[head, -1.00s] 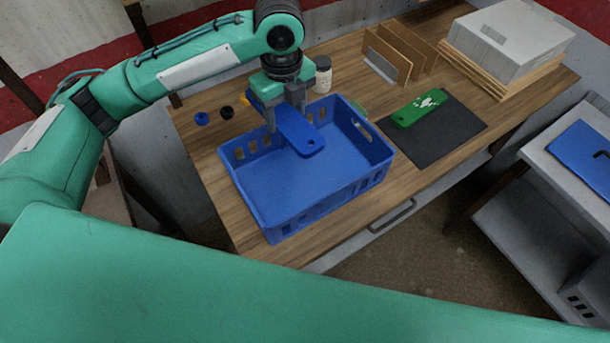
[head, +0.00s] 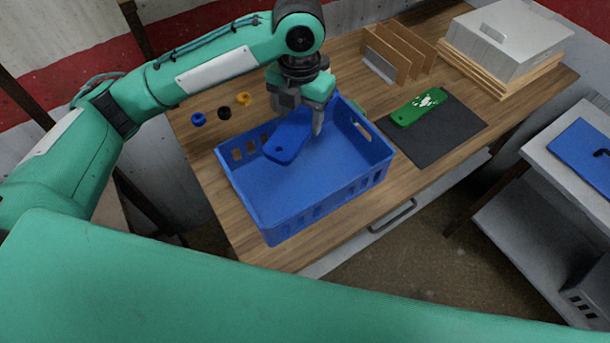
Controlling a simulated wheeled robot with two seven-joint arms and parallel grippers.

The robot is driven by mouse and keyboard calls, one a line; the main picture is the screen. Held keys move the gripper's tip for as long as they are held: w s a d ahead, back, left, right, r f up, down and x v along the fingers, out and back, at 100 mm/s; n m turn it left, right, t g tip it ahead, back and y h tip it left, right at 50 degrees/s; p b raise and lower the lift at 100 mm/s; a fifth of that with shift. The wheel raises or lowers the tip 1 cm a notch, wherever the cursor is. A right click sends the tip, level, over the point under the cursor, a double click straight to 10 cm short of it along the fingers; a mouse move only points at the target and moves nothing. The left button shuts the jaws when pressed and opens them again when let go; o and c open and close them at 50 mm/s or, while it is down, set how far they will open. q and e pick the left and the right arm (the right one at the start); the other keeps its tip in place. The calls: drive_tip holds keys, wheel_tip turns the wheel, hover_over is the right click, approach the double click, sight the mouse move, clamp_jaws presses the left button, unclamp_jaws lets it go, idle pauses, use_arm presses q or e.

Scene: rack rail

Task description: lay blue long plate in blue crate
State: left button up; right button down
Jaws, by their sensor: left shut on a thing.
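The blue long plate (head: 284,147) is in my left gripper (head: 301,120). The gripper is shut on it, over the far part of the blue crate (head: 267,223). The plate's free end, with a small hole, points towards the lower left. The crate is open-topped with slotted walls, and its visible floor is bare. Whether the plate touches the crate floor I cannot tell. My right gripper is not in view.
Three small rings, including a blue one (head: 198,119) and a yellow one (head: 244,99), lie left of the crate. A green plate (head: 418,107) lies on a dark mat (head: 437,139) at right. A wooden divider rack (head: 397,56) stands behind.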

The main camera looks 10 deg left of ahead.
use_arm(q)
drive_tip(key=shift+d+m, duration=0.1)
drive_tip(key=shift+m, duration=0.4)
drive_tip(key=shift+f, duration=0.4)
drive_tip(key=p, duration=0.3)
hover_over(302, 179)
wheel_tip(302, 179, down, 14)
drive_tip(key=shift+f, duration=0.25)
wheel_tip(302, 179, down, 4)
drive_tip(key=shift+f, duration=0.35)
drive_tip(key=shift+f, duration=0.1)
drive_tip(key=o, duration=1.2)
drive_tip(key=shift+c, duration=0.2)
